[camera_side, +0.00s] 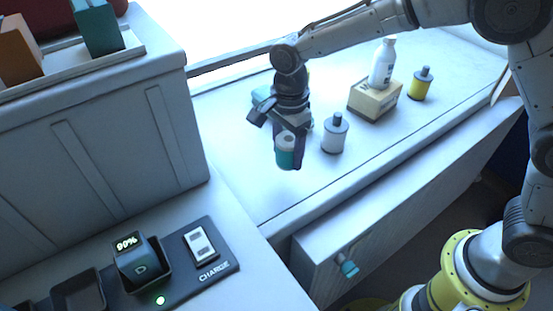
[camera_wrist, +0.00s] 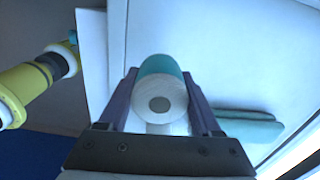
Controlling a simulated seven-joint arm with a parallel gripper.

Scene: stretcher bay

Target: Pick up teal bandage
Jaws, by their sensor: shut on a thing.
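The teal bandage (camera_wrist: 160,66) is a roll with a teal outside and a white end with a grey core. In the wrist view it sits between the two fingers of my gripper (camera_wrist: 163,100), which is shut on it. In the side view the bandage (camera_side: 286,158) hangs at the lower end of my gripper (camera_side: 288,146), over the white counter (camera_side: 250,200). It looks held above the surface, but the exact gap is hard to tell. The dark fingers partly cover its sides.
A white bottle with a dark cap (camera_side: 335,134) stands just right of the gripper. A flat teal item (camera_wrist: 246,126) lies nearby. A charging dock (camera_side: 217,262) is lower left.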

